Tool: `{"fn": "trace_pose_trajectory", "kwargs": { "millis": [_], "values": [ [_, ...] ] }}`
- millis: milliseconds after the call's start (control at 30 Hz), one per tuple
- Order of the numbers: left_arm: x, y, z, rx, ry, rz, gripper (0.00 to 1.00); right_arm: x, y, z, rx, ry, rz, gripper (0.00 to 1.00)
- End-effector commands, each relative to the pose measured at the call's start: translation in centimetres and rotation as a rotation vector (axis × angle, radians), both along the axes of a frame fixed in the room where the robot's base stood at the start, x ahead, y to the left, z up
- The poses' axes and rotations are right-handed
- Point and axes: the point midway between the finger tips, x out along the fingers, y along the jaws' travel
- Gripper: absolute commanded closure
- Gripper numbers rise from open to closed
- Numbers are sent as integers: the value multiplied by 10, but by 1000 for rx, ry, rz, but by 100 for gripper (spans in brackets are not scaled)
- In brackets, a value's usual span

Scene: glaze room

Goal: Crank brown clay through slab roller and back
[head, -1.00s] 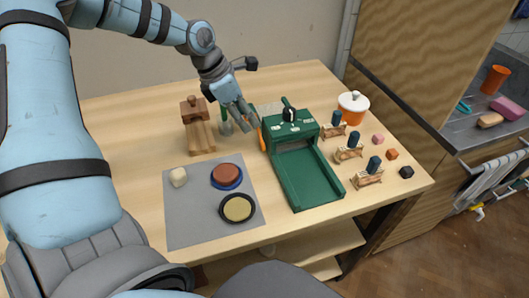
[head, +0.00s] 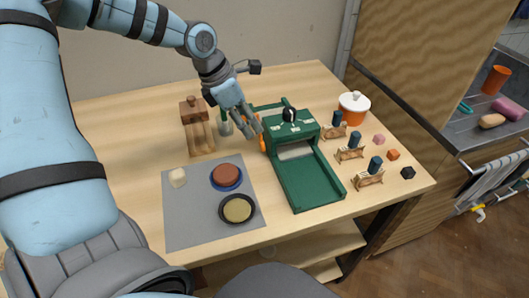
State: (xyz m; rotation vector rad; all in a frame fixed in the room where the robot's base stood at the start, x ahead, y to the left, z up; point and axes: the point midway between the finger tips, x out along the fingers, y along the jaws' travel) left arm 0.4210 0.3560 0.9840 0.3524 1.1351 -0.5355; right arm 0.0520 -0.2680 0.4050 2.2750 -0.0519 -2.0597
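The green slab roller (head: 312,184) stands right of the table's middle, its long bed pointing toward me. A pale grey sheet (head: 296,152) shows at the roller's front opening. The orange crank (head: 264,145) is on its left side. My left gripper (head: 251,132) is at the crank, its fingers overlapping it; whether they are closed on it is unclear. A reddish-brown clay disc (head: 226,174) lies on a blue plate (head: 240,184) on the grey mat (head: 190,217). I see no brown clay on the roller bed. My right gripper is out of view.
A black dish with yellowish contents (head: 238,208) and a cream lump (head: 177,177) are on the mat. A wooden press-like stand (head: 200,137) is behind it. Right of the roller are several wooden stands (head: 350,154), small cubes (head: 393,155) and a white-orange pot (head: 354,106).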

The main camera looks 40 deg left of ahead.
Motion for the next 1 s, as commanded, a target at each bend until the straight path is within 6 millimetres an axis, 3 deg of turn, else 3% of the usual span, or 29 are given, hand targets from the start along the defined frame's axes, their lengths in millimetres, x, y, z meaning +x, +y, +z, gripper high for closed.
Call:
{"fn": "trace_pose_trajectory", "kwargs": {
  "millis": [333,700,1000],
  "values": [
    [-12,-17,9,1,0,-2,73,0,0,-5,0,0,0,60],
    [-13,-19,10,1,-2,-1,73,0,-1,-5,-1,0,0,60],
    [-23,-34,8,-1,-2,-2,73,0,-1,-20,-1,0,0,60]
  ]
}}
